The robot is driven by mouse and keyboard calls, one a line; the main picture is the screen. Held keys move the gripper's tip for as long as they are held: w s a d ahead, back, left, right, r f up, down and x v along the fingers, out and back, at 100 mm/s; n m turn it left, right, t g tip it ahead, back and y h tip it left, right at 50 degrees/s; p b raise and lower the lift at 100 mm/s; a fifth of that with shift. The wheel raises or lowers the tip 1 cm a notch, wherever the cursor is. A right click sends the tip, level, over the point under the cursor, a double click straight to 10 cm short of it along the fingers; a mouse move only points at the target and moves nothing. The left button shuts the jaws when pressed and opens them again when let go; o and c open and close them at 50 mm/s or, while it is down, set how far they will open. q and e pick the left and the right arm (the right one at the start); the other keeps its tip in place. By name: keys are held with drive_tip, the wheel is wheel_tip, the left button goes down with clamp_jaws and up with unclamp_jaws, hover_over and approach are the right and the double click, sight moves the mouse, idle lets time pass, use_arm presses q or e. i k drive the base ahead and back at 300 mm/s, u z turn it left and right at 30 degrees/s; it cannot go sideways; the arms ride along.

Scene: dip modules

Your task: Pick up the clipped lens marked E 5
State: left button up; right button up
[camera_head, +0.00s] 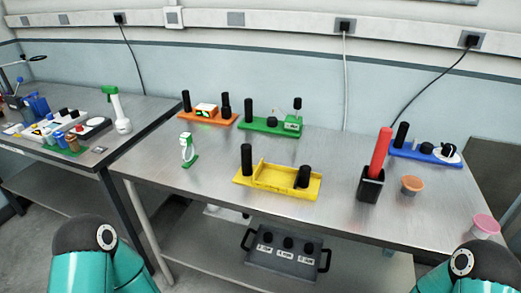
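A small white ring-shaped piece on a green foot (187,150) stands upright at the left of the metal table (220,175). It may be the clipped lens, but no E 5 marking is readable. Other small parts on the modules are too small to tell. Only teal and dark links of my two arms show at the bottom left and bottom right; neither gripper is in view.
Orange (212,121), green (262,128) and blue (425,156) modules line the back. A yellow module (276,180) is in the middle. A black holder (370,186) with a red stick, and orange (412,184) and pink (486,225) cups are right.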

sight(189, 156)
drive_tip(key=z, duration=0.05)
drive_tip(key=k, duration=0.5)
drive_tip(key=u, duration=0.2)
drive_tip(key=i, duration=0.5)
drive_tip(key=u, duration=0.75)
drive_tip(key=i, duration=0.65)
drive_tip(key=u, duration=0.3)
